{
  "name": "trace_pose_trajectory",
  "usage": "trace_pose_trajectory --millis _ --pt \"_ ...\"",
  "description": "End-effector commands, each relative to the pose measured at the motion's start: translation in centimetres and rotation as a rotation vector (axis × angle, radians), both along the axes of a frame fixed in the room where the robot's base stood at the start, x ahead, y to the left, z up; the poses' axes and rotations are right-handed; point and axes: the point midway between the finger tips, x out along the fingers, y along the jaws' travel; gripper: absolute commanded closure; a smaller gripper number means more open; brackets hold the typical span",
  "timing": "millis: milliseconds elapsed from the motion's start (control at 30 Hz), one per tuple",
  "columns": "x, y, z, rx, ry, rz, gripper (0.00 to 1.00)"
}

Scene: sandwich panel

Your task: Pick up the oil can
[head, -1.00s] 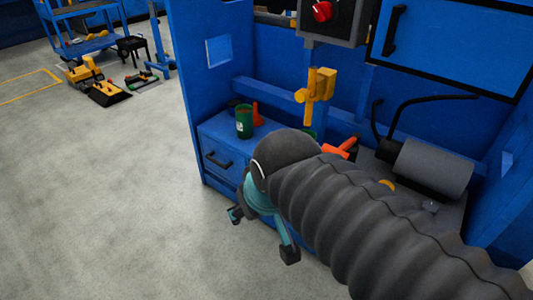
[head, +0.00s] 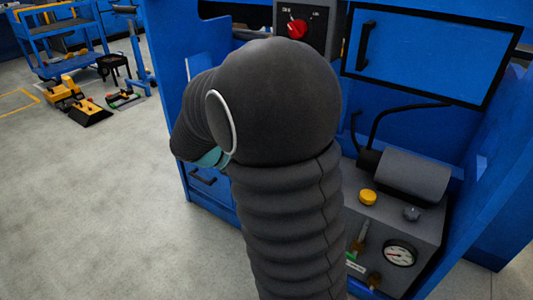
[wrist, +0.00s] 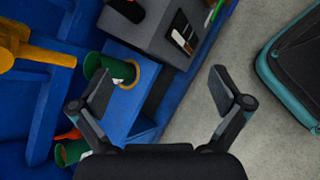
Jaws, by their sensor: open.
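In the wrist view a green can (wrist: 108,68) with a white label lies to the upper left, beside a pale brass-coloured ring on the blue ledge. A second green can (wrist: 72,152) stands at the lower left, with a small orange-red piece (wrist: 70,135) next to it. I cannot tell for sure which of these is the oil can. My gripper (wrist: 160,92) is open and empty, its fingers spread wide. In the head view my arm hides the cans and my gripper.
The blue panel cabinet surrounds the ledge. A yellow fixture (wrist: 35,55) sticks out at the left of the wrist view. A grey unit with a gauge (head: 400,253) and a motor (head: 408,175) stands at the right of the head view. The grey floor (head: 85,210) is open at left.

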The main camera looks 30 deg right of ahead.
Motion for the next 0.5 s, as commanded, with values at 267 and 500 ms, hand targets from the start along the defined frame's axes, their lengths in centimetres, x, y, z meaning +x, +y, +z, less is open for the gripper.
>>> trace_pose_trajectory --millis 267,500 --pt "6.9 -3.6 -3.7 -0.259 0.309 0.173 0.0" --pt "12.4 -5.2 -7.7 -0.457 0.526 0.316 0.0"
